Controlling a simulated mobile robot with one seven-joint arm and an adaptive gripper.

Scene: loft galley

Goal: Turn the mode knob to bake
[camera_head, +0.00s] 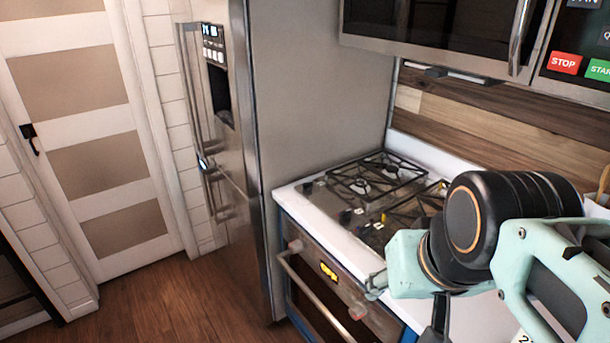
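The oven (318,300) is built in under a white counter, with its steel control panel facing the lower left. A round knob (295,246) sits at the panel's left end and another knob (358,311) sits further right. A lit yellow display (329,273) is between them. I cannot tell which one is the mode knob, and their markings are too small to read. My mint and black arm reaches in from the right, over the counter and near the panel's right part.
A gas cooktop (362,184) with black grates lies above the oven. The oven's handle bar (305,298) runs below the panel. A tall steel fridge (315,90) stands left of the oven. A microwave (430,35) hangs above. Wooden floor (180,300) is clear at the lower left.

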